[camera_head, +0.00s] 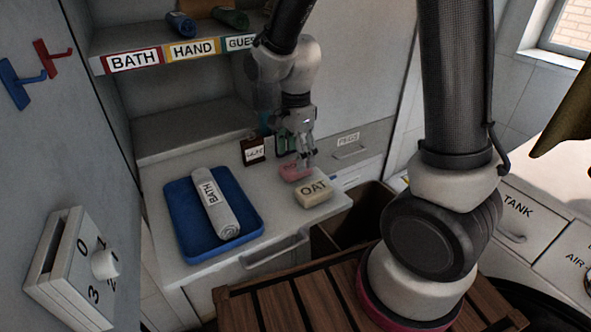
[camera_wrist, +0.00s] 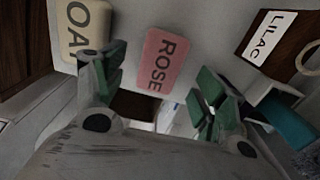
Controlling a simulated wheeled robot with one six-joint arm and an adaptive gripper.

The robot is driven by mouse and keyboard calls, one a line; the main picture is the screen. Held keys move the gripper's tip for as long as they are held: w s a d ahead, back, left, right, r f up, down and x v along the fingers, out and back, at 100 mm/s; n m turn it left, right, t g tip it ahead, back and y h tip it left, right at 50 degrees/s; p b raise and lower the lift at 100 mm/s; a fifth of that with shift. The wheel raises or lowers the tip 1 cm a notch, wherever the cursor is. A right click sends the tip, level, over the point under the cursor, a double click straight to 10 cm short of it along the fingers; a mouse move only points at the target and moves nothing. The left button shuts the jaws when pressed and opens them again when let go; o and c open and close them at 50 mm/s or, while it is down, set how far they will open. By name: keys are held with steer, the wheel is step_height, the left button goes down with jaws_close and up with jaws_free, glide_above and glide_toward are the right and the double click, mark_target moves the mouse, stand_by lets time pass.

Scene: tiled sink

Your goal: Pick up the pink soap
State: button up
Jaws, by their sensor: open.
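The pink soap (camera_wrist: 162,59), marked ROSE, lies on the pale counter. In the head view the pink soap (camera_head: 294,171) is partly hidden by my gripper (camera_head: 308,158), which points down right over it. In the wrist view my gripper (camera_wrist: 160,88) is open, its green-padded fingers apart. The soap shows between and beyond the fingertips, with nothing held. Whether a finger touches it I cannot tell.
A cream OAT soap (camera_head: 313,192) sits close beside the pink one. Behind stands a brown LILAC-labelled item (camera_wrist: 261,38). A blue tray (camera_head: 176,206) holds a rolled BATH towel (camera_head: 214,203). An open brown bin (camera_head: 362,215) lies beyond the counter's right edge.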

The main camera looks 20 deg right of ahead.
step_height(320, 180, down, 4)
steer(key=c, duration=1.2)
